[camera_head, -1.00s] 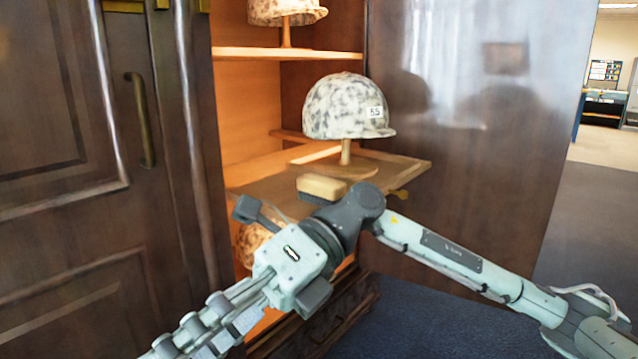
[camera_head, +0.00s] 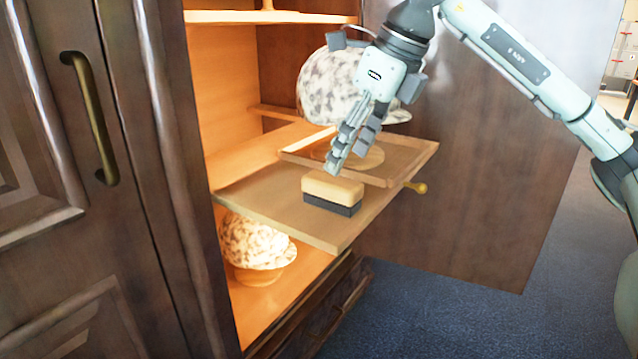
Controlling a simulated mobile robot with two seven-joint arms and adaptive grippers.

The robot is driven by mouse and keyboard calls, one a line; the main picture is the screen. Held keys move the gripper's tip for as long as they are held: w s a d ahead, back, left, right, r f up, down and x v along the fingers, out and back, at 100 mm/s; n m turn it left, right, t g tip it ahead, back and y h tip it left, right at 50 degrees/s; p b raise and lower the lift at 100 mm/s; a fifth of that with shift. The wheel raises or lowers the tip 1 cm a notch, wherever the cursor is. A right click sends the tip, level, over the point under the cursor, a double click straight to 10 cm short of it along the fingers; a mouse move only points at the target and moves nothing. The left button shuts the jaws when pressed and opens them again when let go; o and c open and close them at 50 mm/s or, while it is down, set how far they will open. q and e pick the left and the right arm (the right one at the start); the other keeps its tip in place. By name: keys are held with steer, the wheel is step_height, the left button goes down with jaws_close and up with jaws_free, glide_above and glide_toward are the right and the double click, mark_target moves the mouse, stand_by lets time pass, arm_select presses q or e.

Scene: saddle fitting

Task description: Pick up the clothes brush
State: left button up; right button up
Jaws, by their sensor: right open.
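The clothes brush (camera_head: 333,189) has a pale wooden back and dark bristles below. It lies bristles down on the pulled-out wooden shelf (camera_head: 270,213), close to the shelf's front part. My right gripper (camera_head: 345,166) comes down from above, its fingers pointing down toward the far edge of the brush. It is open, with nothing seen between its fingers. Whether a fingertip touches the brush I cannot tell. My left gripper is not in view.
A mottled helmet (camera_head: 322,88) on a wooden stand is behind my right gripper, partly hidden by it. Another mottled helmet (camera_head: 252,240) is on the lower shelf. Dark cabinet doors stand on both sides.

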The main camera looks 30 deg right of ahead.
mark_target(334, 179)
steer(key=shift+w+a+f, duration=0.1)
steer(key=shift+a+f, duration=0.1)
steer(key=shift+f, duration=0.75)
steer(key=x, duration=0.4)
steer(key=shift+w+a+f, duration=0.15)
steer(key=shift+w+a, duration=0.1)
steer(key=shift+w, duration=0.2)
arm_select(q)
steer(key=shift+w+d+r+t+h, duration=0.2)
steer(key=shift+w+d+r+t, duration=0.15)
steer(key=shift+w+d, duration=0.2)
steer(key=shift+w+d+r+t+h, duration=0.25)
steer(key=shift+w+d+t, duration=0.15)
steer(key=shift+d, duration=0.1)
arm_select(e)
steer(key=shift+w+f, duration=0.1)
steer(key=shift+f, duration=0.1)
arm_select(q)
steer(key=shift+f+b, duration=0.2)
steer(key=shift+b, duration=0.2)
arm_select(e)
steer(key=shift+f, duration=0.3)
steer(key=c, duration=1.3)
steer(key=shift+r, duration=0.1)
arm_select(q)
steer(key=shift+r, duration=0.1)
arm_select(e)
steer(key=shift+r, duration=0.1)
